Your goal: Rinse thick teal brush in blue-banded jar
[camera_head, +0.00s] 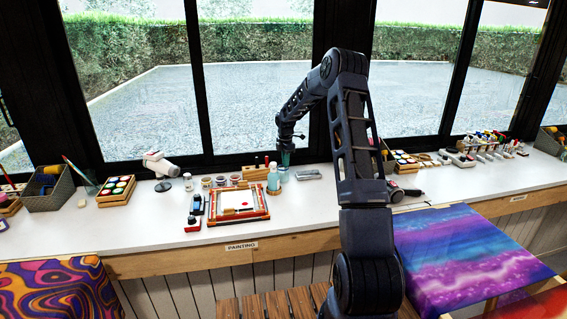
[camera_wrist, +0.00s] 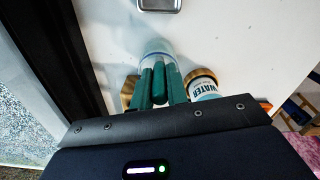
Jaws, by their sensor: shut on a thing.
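My gripper (camera_head: 287,145) points down over the back of the white counter, near the window. It is shut on the thick teal brush, whose teal handle (camera_wrist: 159,86) shows between the dark teal fingers in the wrist view. The clear blue-banded jar (camera_wrist: 157,47) is directly beyond the fingertips, and the brush overlaps it. The brush's lower end is hard to make out, so I cannot tell how deep it reaches into the jar. In the head view the jar is small and partly merged with the teal fingers.
A jar labelled WATER (camera_wrist: 203,83) stands close beside the blue-banded jar. A grey metal tin (camera_head: 308,175) lies to the right. A wooden printing frame (camera_head: 238,224) is in front to the left. The window frame (camera_head: 331,110) is close behind. Colourful cloths (camera_head: 474,254) hang at the front.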

